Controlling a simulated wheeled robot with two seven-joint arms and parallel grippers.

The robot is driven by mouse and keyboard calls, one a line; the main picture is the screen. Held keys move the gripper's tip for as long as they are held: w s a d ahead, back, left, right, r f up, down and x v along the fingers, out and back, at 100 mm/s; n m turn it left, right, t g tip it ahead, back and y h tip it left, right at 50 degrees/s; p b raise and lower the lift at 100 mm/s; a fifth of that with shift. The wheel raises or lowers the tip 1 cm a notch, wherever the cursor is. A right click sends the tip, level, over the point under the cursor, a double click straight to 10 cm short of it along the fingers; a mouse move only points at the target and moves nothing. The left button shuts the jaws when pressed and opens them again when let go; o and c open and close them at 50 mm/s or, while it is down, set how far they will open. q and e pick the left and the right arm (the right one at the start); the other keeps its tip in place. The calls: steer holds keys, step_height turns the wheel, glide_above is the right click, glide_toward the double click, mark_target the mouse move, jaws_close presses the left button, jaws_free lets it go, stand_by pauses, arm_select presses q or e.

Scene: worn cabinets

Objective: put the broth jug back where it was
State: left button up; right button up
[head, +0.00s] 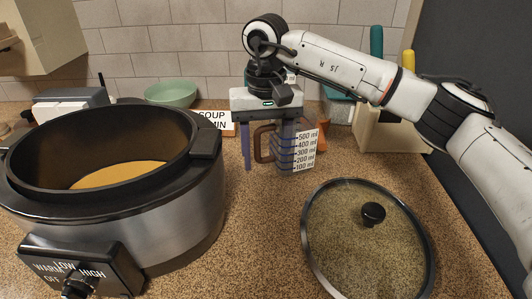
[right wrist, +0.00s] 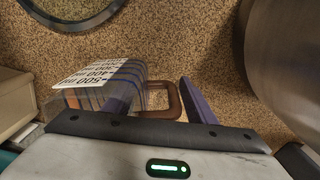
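The broth jug (head: 300,158) is clear, with a white scale label marked in ml and a brown handle (head: 263,145). It stands upright on the counter behind the glass lid. My right gripper (head: 267,162) points down at the jug. Its fingers are apart, one left of the handle and one at the jug's body, with the handle between them. The right wrist view also shows the jug (right wrist: 98,85) and the handle (right wrist: 172,98) between the spread fingers, with a gap to the outer finger. Whether the inner finger is inside the jug is unclear. My left gripper is out of view.
A large slow cooker (head: 190,215) holding orange-yellow liquid (head: 120,175) stands at left. A glass lid (head: 345,235) with a black knob lies at front right. A sign (head: 213,120), a green bowl (head: 171,93) and a utensil block (head: 375,130) stand behind. Speckled counter is free between cooker and lid.

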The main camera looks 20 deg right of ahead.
mark_target(266, 128)
steer(key=shift+o, duration=0.3)
steer(key=shift+r, duration=0.15)
step_height(266, 128, up, 12)
steer(key=shift+r+p, duration=0.1)
steer(key=shift+p, duration=0.25)
